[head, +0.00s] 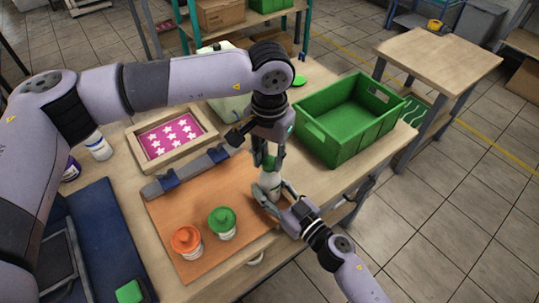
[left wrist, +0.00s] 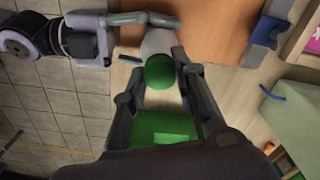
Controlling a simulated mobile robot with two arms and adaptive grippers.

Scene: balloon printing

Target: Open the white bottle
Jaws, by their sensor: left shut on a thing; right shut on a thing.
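The white bottle (head: 270,184) is near the front edge of the table, at the right end of the orange mat, partly hidden by fingers. Its green cap (left wrist: 159,72) faces the left wrist camera. My right gripper (head: 272,193) is shut on the bottle's white body from the front right. My left gripper (head: 267,160) points down from above, its fingers shut on the green cap. In the left wrist view, the white body (left wrist: 158,42) shows behind the cap, and the cap is between my left gripper's fingertips (left wrist: 160,68). I see no gap between cap and body.
An orange-topped jar (head: 186,241) and a green-topped jar (head: 222,222) stand on the orange mat (head: 190,213). A green crate (head: 348,143) stands to the right.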

